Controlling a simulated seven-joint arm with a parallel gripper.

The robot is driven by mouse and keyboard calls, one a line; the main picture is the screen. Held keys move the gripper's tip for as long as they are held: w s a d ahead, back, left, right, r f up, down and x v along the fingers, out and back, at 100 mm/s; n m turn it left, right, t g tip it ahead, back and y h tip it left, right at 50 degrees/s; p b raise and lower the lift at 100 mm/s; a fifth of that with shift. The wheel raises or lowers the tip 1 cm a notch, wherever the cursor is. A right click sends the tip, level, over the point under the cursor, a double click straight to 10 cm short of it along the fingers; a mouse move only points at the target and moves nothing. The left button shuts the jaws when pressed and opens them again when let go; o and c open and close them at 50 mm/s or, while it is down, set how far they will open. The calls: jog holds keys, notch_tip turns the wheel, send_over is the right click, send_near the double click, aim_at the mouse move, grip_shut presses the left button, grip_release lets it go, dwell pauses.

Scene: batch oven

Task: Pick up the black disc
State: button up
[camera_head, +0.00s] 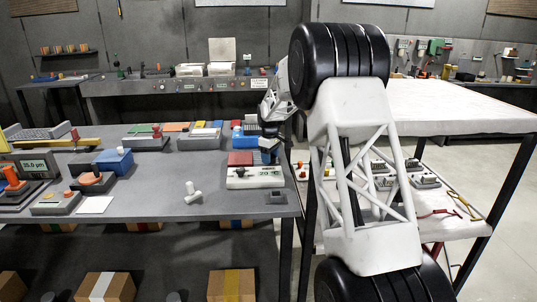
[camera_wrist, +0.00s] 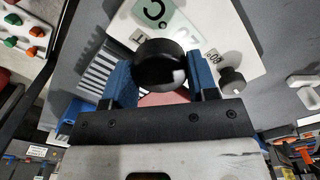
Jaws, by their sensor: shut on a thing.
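The black disc (camera_wrist: 160,58) is between the two blue fingers of my gripper (camera_wrist: 161,80) in the wrist view. The gripper is shut on it, with a finger at each side. Behind the disc is a white device with a display (camera_wrist: 195,28), which also carries a black knob (camera_wrist: 231,80) beside the right finger. In the head view my gripper (camera_head: 269,155) is low over the right part of the grey table, just above the white device (camera_head: 255,180). The disc cannot be made out clearly there. I cannot tell whether it touches the device.
The grey table (camera_head: 150,203) holds a blue box (camera_head: 113,162), a white T-shaped piece (camera_head: 192,193) and several other devices. A red block (camera_head: 240,158) is close behind the white device. A white-topped table (camera_head: 460,110) stands right.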

jog(key=shift+s+d+r, duration=0.1)
jog(key=shift+s+r, duration=0.05)
jog(key=shift+s, duration=1.1)
jog(key=s+d+r+m, duration=0.4)
jog(key=s+d+r, duration=0.1)
jog(key=s+r, duration=0.35)
jog(key=s+d+r+m, duration=0.4)
jog(key=s+d+r, duration=0.1)
jog(key=s+r, duration=0.35)
jog(key=s+d+f+m, duration=0.1)
jog(key=d+f+m, duration=0.15)
jog(key=d, duration=1.25)
jog(key=s+d+f+m, duration=0.2)
jog(key=d+m, duration=0.2)
jog(key=d, duration=1.1)
jog(key=s+d+f+m, duration=0.1)
jog(key=s+d, duration=0.2)
jog(key=d, duration=0.5)
jog(key=s+d+f+m, duration=0.2)
jog(key=s+d, duration=0.2)
jog(key=d, duration=0.5)
jog(key=s+d+f+m, duration=0.1)
jog(key=s+d, duration=0.3)
jog(key=d, duration=0.4)
jog(key=shift+d+f, duration=0.35)
